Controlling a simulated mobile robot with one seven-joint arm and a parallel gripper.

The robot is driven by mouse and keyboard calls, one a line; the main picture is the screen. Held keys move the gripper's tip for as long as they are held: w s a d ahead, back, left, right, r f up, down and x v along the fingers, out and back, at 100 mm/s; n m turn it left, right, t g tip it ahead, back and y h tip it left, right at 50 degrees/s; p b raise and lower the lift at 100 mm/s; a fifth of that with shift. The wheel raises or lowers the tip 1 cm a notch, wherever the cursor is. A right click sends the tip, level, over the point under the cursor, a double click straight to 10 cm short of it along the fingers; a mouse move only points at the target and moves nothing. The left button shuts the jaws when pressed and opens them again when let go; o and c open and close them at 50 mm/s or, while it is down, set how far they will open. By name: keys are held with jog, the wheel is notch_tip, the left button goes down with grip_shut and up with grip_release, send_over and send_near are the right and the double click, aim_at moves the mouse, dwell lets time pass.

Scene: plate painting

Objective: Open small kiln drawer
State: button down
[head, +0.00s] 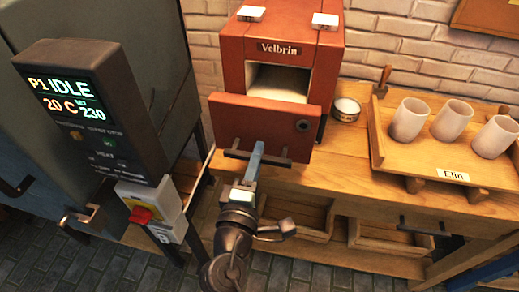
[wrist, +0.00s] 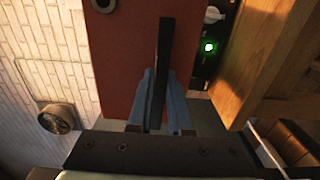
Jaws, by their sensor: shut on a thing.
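The small red kiln (head: 292,50), labelled "Velbrin", stands on the wooden bench against the brick wall. Its red drawer front (head: 258,122) stands forward of the body, and a pale interior (head: 280,82) shows behind it. A dark bar handle (head: 283,160) runs along the lower part of the front. My gripper (head: 254,160) is shut on this handle. In the wrist view, the blue fingers (wrist: 160,98) are on both sides of the dark handle (wrist: 165,55), with the red front behind it.
A large dark kiln with a control panel (head: 75,98) stands at the left, its red knob (head: 142,214) sticking out. A wooden tray (head: 430,160) marked "Elin" with three cups (head: 452,120) is at the right. A small round tin (head: 346,109) sits beside the kiln. A drawer handle (head: 424,228) juts below the bench.

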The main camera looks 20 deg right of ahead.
jog(key=shift+s+a, duration=0.2)
jog(key=shift+s, duration=0.1)
jog(key=c, duration=0.8)
grip_release()
jog(key=shift+w, duration=0.1)
jog(key=shift+c, duration=0.2)
jog(key=b+v, duration=0.3)
jog(key=v, duration=1)
